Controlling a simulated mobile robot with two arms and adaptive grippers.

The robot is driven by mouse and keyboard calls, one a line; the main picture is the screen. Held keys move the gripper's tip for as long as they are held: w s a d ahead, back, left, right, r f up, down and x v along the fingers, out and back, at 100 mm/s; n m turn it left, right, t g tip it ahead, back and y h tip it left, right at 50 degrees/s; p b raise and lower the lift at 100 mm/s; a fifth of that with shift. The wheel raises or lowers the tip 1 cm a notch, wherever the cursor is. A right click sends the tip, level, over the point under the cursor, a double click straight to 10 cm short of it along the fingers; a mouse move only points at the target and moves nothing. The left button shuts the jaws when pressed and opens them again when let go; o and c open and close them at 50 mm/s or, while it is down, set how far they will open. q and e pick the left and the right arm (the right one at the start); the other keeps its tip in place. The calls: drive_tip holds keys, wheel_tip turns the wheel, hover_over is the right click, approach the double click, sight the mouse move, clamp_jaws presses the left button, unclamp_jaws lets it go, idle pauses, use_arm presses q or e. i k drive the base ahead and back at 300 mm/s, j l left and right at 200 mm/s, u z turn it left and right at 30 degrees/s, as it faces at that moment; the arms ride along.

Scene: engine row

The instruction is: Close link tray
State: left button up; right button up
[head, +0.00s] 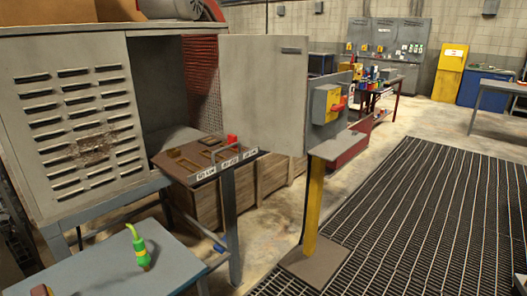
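The link tray (176,178) appears to be the brown panel sticking out from the opening of a grey louvred cabinet (75,125). Several flat brass-coloured pieces lie on it, with a small red piece (232,139) near its far edge. White labels with dark marks run along its front edge; I cannot read them. The cabinet's grey door (265,95) stands open behind and to the right of the tray. The cabinet's inside is partly hidden by its front panel. Neither of my grippers shows in the head view.
A grey-blue table (105,270) at the front left bears a green and yellow plug-like thing (138,247). A wooden crate (268,178) stands behind the tray's post. A yellow pedestal (314,205) with a switch box (325,104) stands right of it. Dark floor grating (410,210) is clear.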

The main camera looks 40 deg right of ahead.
sight(192, 164)
drive_tip(key=z, duration=0.95)
